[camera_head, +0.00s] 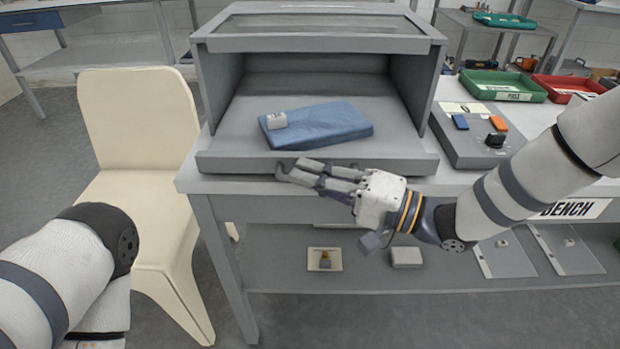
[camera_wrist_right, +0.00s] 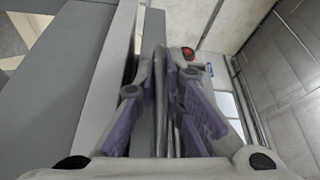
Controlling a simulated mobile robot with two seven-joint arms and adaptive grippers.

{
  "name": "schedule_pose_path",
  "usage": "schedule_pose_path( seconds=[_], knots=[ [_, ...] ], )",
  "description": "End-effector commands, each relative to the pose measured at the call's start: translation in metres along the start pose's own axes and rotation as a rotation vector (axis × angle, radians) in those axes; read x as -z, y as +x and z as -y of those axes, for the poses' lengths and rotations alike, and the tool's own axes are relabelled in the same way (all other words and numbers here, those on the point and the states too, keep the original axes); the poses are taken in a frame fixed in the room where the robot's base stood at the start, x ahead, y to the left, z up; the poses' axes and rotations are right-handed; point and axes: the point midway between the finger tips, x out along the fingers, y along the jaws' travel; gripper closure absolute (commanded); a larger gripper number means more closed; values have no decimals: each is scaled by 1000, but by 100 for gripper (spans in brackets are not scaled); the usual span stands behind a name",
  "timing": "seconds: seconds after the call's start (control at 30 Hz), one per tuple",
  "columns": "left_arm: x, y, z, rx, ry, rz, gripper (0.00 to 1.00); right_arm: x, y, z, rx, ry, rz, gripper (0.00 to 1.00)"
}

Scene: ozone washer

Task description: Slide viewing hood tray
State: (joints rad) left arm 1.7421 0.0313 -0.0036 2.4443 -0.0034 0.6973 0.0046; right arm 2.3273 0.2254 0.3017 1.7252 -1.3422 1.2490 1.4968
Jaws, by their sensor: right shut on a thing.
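The viewing hood (camera_head: 320,30) is a grey box with a window in its sloped top and an open front, standing on the bench. In the right wrist view the fingers (camera_wrist_right: 165,100) close around a thin grey edge. Only part of my left arm shows at lower left; its gripper is out of view.
A cream chair (camera_head: 140,130) stands left of the bench. A lower shelf (camera_head: 450,270) holds small items. Floor in front is clear.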

Motion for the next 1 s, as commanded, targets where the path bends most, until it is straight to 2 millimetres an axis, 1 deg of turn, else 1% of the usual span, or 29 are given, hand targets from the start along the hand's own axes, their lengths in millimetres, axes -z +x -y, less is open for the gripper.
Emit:
schedule_pose_path(
  seconds=[0.03, 0.07, 0.1, 0.13, 0.4, 0.47, 0.57, 0.7, 0.8, 0.9, 1.0],
  knots=[
    [0, 0, 0, 0, 0, 0, 70, 0, 0, 0, 0, 0, 1, 100],
    [0, 0, 0, 0, 0, 0, 70, 0, 0, 0, 0, 0, 1, 86],
    [0, 0, 0, 0, 0, 0, 70, 0, 0, 0, 0, 0, 1, 77],
    [0, 0, 0, 0, 0, 0, 70, 0, 0, 0, 0, 0, 1, 70],
    [0, 0, 0, 0, 0, 0, 70, 0, 0, 0, 0, 0, 1, 70],
    [0, 0, 0, 0, 0, 0, 70, 0, -3, 0, -1, 0, 1, 70],
    [0, 0, 0, 0, 0, -1, 70, 0, -20, 0, 0, 2, -3, 70],
    [0, 0, 0, 0, 0, 0, 70, 1, -59, 0, -1, 1, -3, 70],
    [0, 0, 0, 0, 0, 0, 70, 0, -85, 0, 0, 1, -3, 70],
    [0, 0, 0, 0, 0, 0, 70, 0, -105, 0, 0, 0, -1, 70],
    [0, 0, 0, 0, 0, 0, 70, 0, -116, 0, 0, -1, 0, 70]
  ],
)
